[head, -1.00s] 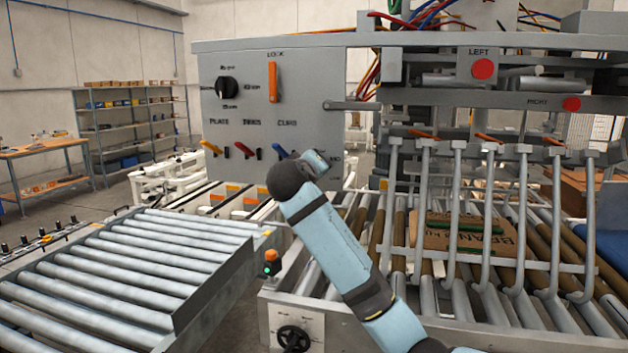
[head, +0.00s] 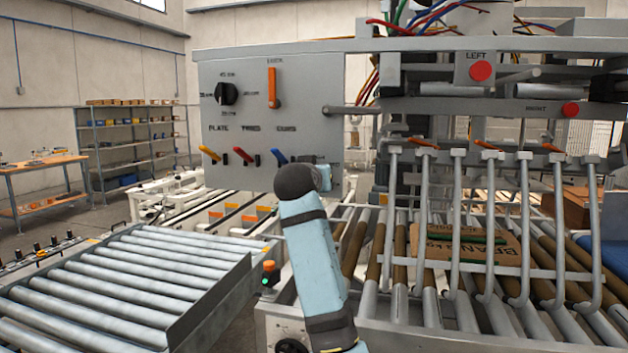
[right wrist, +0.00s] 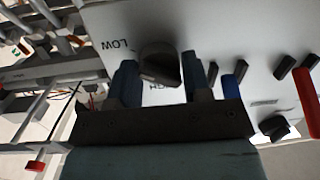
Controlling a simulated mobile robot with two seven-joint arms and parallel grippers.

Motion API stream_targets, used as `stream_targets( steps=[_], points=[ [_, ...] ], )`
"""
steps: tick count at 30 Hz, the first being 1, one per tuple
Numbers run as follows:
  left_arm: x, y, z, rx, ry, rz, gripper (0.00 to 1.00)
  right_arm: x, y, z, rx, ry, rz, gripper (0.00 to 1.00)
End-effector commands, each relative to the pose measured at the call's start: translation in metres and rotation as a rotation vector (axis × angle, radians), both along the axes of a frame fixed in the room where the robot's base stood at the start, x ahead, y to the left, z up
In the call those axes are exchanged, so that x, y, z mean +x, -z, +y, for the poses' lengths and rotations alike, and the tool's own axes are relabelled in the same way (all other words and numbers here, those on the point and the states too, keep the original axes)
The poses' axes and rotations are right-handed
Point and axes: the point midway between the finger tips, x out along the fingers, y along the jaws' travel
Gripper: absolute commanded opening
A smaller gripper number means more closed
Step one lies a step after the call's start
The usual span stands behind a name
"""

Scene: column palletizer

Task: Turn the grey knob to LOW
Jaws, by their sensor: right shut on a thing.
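The grey knob (right wrist: 160,62) shows in the right wrist view as a dark round knob on the light panel. The word LOW is printed at its upper left, and a partly covered label lies just below it. My right gripper (right wrist: 160,80) has one finger on each side of the knob and is shut on it. In the head view, my right arm's blue forearm and dark wrist reach the panel's lower right corner and hide the knob and the fingers. My left gripper is in neither view.
The panel (head: 215,125) carries a black selector (head: 227,93), an orange lock lever (head: 272,88) and yellow, red and blue levers (head: 243,155). A roller conveyor (head: 120,290) lies at left. A caged roller bed with a cardboard box (head: 440,240) stands at right.

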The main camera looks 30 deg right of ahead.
Motion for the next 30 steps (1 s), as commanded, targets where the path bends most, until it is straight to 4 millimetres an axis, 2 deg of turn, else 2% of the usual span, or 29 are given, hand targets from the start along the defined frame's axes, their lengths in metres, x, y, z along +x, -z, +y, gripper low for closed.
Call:
stream_targets(
  steps=[18, 19, 21, 30],
  points=[
    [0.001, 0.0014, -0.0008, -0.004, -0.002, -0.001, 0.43, -0.0002, 0.0005, 0.0, 0.025, 0.0, -0.029, 0.21],
    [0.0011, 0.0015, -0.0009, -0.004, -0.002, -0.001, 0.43, -0.0001, 0.0005, 0.0001, 0.026, -0.001, -0.029, 0.52],
    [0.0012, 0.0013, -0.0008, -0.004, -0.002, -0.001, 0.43, -0.0001, 0.0005, 0.0001, 0.025, 0.0, -0.029, 0.68],
    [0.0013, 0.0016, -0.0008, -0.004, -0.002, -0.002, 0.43, -0.0007, 0.0004, 0.0009, 0.025, -0.001, -0.028, 0.68]
  ],
)
